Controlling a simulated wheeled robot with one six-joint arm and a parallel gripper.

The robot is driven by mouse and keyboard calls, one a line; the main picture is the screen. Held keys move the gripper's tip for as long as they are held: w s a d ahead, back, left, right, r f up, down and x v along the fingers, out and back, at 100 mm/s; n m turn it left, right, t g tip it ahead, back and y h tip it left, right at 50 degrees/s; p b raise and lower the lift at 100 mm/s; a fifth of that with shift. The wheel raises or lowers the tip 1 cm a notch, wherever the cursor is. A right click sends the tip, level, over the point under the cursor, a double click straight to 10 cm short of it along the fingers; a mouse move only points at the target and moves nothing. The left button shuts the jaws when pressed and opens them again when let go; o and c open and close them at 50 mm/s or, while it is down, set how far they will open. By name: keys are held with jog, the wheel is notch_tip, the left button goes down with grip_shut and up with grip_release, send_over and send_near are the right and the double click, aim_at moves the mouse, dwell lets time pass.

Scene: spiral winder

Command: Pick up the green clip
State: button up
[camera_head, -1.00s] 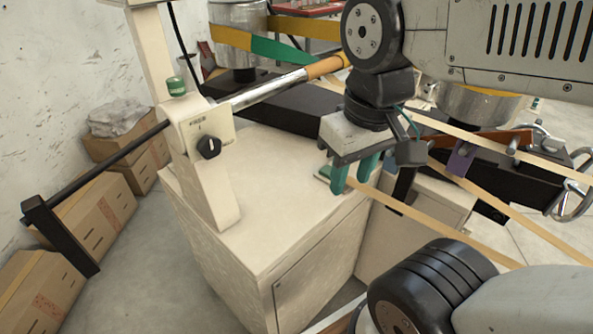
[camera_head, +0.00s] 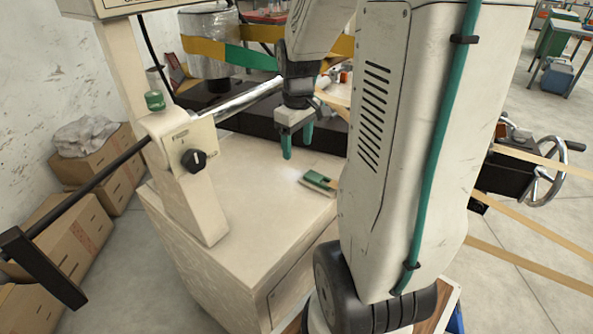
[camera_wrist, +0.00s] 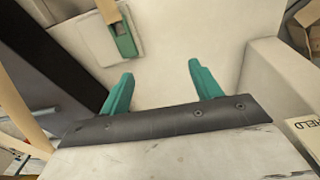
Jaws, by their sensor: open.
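The green clip (camera_head: 319,180) lies on the cream cabinet top (camera_head: 262,195), towards its right side. In the wrist view the clip (camera_wrist: 125,40) shows beyond my fingers at upper left, at the end of a tan strap (camera_wrist: 108,10) and over a pale pad (camera_wrist: 84,42). My gripper (camera_head: 298,146) has teal fingers, open and empty, pointing down over the cabinet top. It is to the left of and behind the clip, apart from it. The wrist view shows both fingers (camera_wrist: 161,78) spread with nothing between them. My arm hides the right part of the cabinet top.
A cream post with a black knob (camera_head: 193,160) stands to the left of my gripper. A metal bar (camera_head: 245,101) crosses behind it. A wrapped roll (camera_head: 207,45) with yellow and green bands is at the back. The cabinet top's front left is clear.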

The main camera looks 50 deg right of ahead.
send_near(318, 177)
jog(key=shift+d+f, duration=0.2)
jog(key=shift+d, duration=0.15)
jog(key=f, duration=0.8)
jog(key=shift+a, duration=0.3)
jog(key=c, duration=1.1)
jog(key=shift+r, duration=0.2)
